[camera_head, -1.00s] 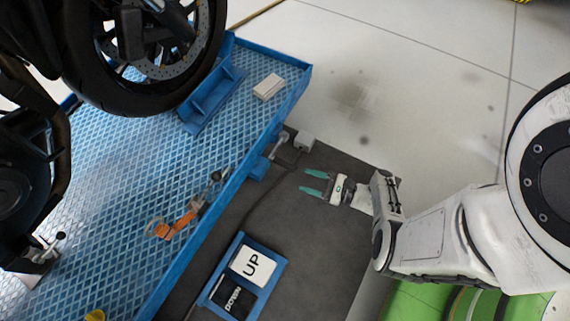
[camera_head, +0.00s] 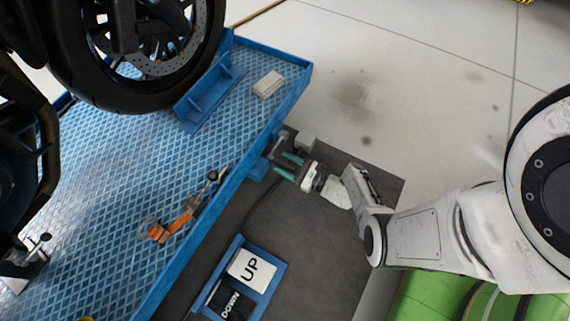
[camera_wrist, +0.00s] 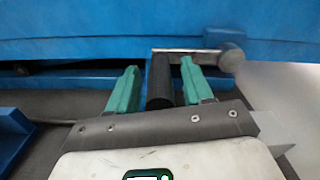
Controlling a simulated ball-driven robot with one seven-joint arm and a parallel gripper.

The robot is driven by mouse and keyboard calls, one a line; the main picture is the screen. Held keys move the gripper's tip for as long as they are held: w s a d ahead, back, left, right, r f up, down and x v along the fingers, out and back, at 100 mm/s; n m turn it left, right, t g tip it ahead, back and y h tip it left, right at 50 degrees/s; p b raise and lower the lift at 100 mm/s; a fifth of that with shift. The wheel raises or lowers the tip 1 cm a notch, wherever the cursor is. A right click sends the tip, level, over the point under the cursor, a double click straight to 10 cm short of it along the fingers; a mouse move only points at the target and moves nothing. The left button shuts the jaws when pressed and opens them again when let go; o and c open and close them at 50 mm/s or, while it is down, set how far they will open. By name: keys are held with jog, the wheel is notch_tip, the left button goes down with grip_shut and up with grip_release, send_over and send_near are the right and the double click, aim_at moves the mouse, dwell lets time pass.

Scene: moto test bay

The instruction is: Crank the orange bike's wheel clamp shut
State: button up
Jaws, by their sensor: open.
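The crank is on the side of the blue lift platform. In the wrist view its black grip (camera_wrist: 160,82) lies between my two teal fingers, with a small gap on each side. A metal crank arm (camera_wrist: 190,51) runs right from the grip to a round hub (camera_wrist: 232,55). In the head view the crank (camera_head: 281,140) shows small at the platform's edge. My gripper (camera_head: 281,163) is open there; it also shows in the wrist view (camera_wrist: 160,78). The bike's dark wheel (camera_head: 90,95) stands beside a blue clamp bracket (camera_head: 208,100). The visible parts of the bike look black.
The blue platform (camera_head: 110,190) fills the left. An orange strap (camera_head: 178,226) and a white block (camera_head: 268,84) lie on it. An UP/DOWN control box (camera_head: 262,293) sits beside the platform on the dark mat (camera_head: 315,250). Pale floor at the upper right is open.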

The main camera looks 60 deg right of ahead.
jog(key=shift+w, duration=0.25)
grip_shut()
dwell(0.3)
